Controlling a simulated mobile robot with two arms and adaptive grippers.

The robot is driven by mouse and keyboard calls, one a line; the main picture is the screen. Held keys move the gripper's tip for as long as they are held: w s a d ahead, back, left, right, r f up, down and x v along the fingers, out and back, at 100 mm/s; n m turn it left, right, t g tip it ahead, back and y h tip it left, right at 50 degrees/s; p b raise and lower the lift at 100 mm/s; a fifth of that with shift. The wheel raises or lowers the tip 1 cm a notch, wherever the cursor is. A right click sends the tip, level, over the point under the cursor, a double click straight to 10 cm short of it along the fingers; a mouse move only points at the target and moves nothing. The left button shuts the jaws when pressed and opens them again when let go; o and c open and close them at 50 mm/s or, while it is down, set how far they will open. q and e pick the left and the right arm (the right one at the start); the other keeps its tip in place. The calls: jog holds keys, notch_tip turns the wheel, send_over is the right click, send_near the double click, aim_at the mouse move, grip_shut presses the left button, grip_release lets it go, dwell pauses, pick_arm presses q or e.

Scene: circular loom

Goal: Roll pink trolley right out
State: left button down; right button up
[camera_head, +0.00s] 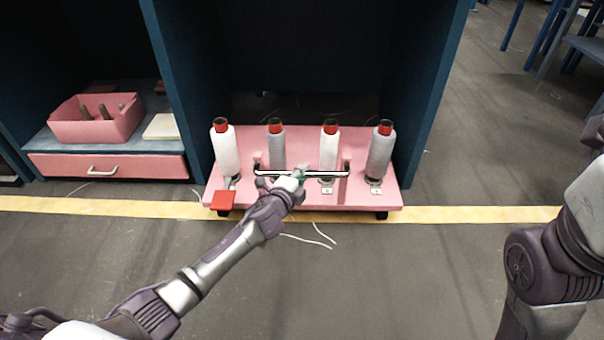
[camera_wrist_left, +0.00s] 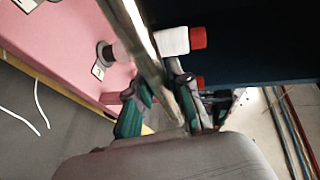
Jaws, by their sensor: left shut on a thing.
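The pink trolley (camera_head: 309,197) stands partly inside the open bay of a dark blue cabinet, its front over the yellow floor line. It carries several upright bobbins with red tops, such as the white one (camera_head: 226,152) at the left and the grey one (camera_head: 379,152) at the right. A metal handle bar (camera_head: 325,173) runs across its front between pink posts. My left gripper (camera_head: 295,175) is shut on this bar near its middle. In the left wrist view the bar (camera_wrist_left: 150,60) passes between the gripper's green-padded fingers (camera_wrist_left: 165,108). My right gripper is out of view; only part of my right arm shows.
The blue cabinet's side panels (camera_head: 436,95) stand on both sides of the trolley. Left of it is a pink drawer (camera_head: 108,167) with a pink bin (camera_head: 97,121) above. White threads (camera_head: 318,236) lie on the floor. The grey floor in front is mostly clear.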

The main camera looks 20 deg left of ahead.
pick_arm(q)
jog(key=s, duration=0.2)
jog(key=s+d+p, duration=0.1)
jog(key=shift+s+d+f+p, duration=0.2)
jog(key=shift+s+p, duration=0.1)
jog(key=shift+s, duration=0.1)
jog(key=c, duration=1.1)
grip_release()
jog(key=shift+s+a+r, duration=0.1)
jog(key=shift+o, duration=0.2)
jog(key=v, duration=1.2)
